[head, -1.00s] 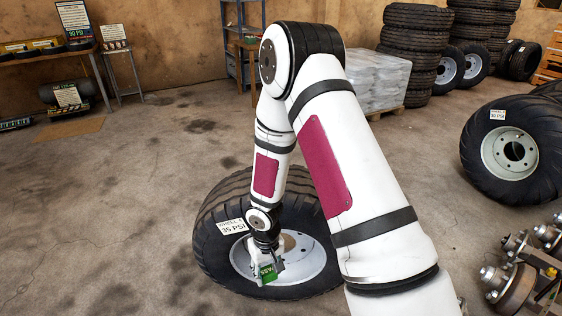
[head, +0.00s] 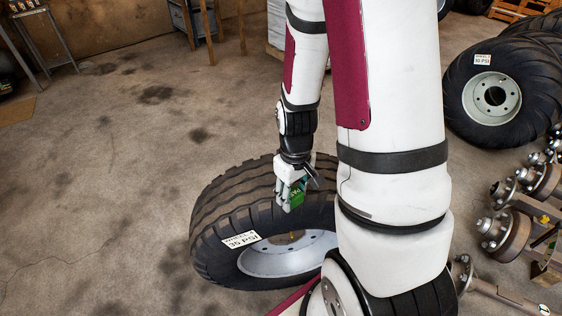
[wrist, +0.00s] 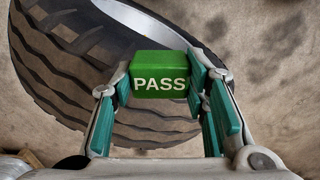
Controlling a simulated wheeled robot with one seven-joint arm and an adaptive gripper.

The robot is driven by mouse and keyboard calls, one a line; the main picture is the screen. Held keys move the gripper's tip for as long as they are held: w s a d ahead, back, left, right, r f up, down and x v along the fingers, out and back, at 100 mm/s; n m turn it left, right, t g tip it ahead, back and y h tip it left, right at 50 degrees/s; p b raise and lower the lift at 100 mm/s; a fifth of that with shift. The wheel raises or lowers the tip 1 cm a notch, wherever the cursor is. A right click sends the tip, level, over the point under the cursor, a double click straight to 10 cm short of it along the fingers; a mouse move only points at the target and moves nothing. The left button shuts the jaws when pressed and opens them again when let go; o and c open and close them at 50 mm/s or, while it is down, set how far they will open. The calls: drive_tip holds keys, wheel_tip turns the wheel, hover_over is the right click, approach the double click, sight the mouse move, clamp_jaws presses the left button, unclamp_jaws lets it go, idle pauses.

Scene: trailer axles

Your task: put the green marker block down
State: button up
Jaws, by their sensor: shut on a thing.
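The green marker block (wrist: 158,77) reads "PASS" in white letters. My gripper (wrist: 160,82) is shut on it, with the teal finger pads at its two sides in the wrist view. In the head view the green block (head: 297,198) hangs in my gripper (head: 291,192) in front of the tread of a tyre. This tyre, on a grey rim, is a wheel (head: 225,215) with a label (head: 241,240) reading 35 PSI. In the wrist view the wheel (wrist: 55,70) lies behind the block. I cannot tell the gap between block and wheel.
My arm covers the right part of the wheel. Another labelled wheel (head: 465,105) stands at the right, and several axle hubs (head: 525,215) lie below it. The concrete floor (head: 110,170) to the left is clear. A small table (head: 45,45) stands at the upper left.

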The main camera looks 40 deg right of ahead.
drive_tip(key=w+d, duration=0.3)
drive_tip(key=w, duration=0.1)
drive_tip(key=w+d+f, duration=0.1)
drive_tip(key=w+d, duration=0.2)
drive_tip(key=w, duration=0.1)
drive_tip(key=w+d, duration=0.2)
drive_tip(key=w, duration=0.3)
drive_tip(key=shift+w+d+f, duration=0.1)
drive_tip(key=shift+d+f, duration=0.1)
drive_tip(key=shift+d, duration=0.2)
drive_tip(key=shift+f+p, duration=0.3)
drive_tip(key=shift+f, duration=1.45)
drive_tip(key=shift+f, duration=0.15)
drive_tip(key=o, duration=1.1)
drive_tip(key=shift+o, duration=0.2)
